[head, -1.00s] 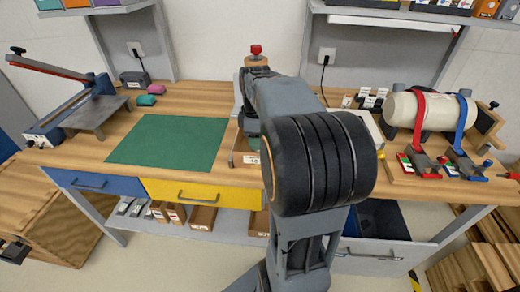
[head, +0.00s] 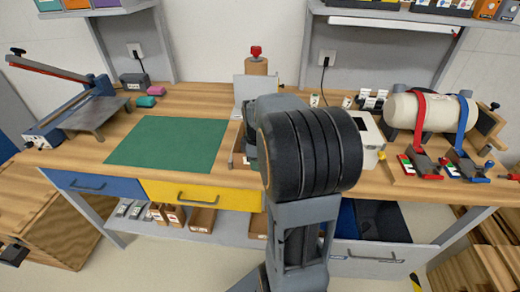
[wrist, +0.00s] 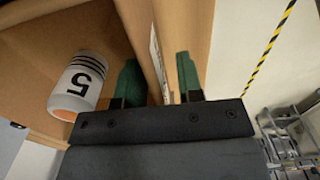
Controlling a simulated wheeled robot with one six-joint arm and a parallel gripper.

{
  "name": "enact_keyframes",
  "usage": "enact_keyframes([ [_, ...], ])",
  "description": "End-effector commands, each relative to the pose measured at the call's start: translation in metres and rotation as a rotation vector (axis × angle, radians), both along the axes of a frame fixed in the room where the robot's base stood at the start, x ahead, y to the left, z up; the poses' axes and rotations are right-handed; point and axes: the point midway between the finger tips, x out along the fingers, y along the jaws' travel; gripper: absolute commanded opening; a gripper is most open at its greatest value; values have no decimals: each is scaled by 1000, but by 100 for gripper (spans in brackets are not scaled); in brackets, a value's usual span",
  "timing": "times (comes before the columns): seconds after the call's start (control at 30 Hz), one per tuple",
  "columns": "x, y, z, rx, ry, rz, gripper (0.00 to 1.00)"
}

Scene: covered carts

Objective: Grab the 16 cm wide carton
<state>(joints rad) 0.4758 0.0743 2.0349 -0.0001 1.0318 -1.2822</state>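I see gaps beside the wall and no clear grip. I cannot tell the carton's width. In the head view a small open brown box (head: 238,158) with a white label stands on the bench, partly hidden by my arm. My gripper is hidden there.
A green mat (head: 165,143) lies on the bench left of my arm. Several small cartons (head: 202,219) stand on the shelf below. A tank with red and blue straps (head: 430,112) is at the right. An open drawer (head: 375,222) juts out below.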

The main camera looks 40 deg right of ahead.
Motion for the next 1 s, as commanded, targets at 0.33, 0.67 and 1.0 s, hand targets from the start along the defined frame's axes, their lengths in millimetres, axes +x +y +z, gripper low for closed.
enact_keyframes([
  [0.33,0,0,0,0,0,0,13],
  [0.67,0,0,0,0,0,0,0],
  [1.0,0,0,3,-1,-1,0,0],
])
